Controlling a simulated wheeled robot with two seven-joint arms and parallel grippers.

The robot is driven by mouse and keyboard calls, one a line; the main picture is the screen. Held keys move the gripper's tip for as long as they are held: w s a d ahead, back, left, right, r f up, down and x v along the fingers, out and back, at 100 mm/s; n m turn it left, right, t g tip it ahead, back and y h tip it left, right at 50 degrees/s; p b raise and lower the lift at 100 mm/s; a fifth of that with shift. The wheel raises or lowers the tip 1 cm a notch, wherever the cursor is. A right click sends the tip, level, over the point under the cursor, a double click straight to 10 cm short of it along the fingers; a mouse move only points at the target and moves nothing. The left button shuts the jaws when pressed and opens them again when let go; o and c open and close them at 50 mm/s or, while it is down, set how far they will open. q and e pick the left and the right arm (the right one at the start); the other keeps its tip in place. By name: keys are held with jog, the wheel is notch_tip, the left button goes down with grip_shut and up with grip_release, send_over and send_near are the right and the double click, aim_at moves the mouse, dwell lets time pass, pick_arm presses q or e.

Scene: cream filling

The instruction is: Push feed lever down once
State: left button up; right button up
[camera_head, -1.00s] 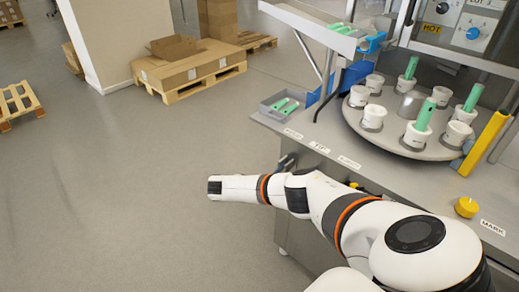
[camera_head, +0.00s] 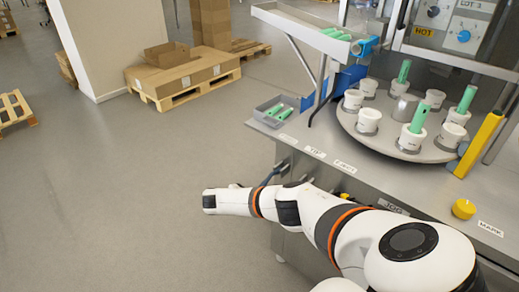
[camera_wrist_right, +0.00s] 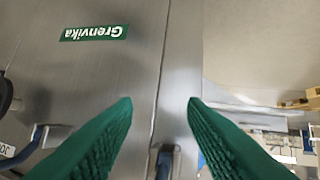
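My right arm (camera_head: 335,220) reaches in from the lower right, along the front of the steel machine; its gripper does not show in the head view. In the right wrist view, the right gripper (camera_wrist_right: 160,108) has two green ribbed fingers spread apart with nothing held between them. A blue-gripped lever (camera_wrist_right: 165,162) shows at the bottom between the fingers, apparently not gripped. A dark blue lever (camera_head: 273,174) sticks out of the machine front in the head view. I cannot read which label is the feed lever's. My left gripper is not in view.
A second blue lever (camera_wrist_right: 40,136) stands by a JOG label at the wrist view's left. The turntable (camera_head: 400,148) carries several white cups, some with green tubes. A grey tray (camera_head: 276,112) sits at the counter's left corner.

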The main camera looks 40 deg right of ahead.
jog(key=shift+r, duration=0.1)
jog(key=p+v, duration=0.1)
jog(key=v, duration=1.1)
jog(key=shift+a, duration=0.1)
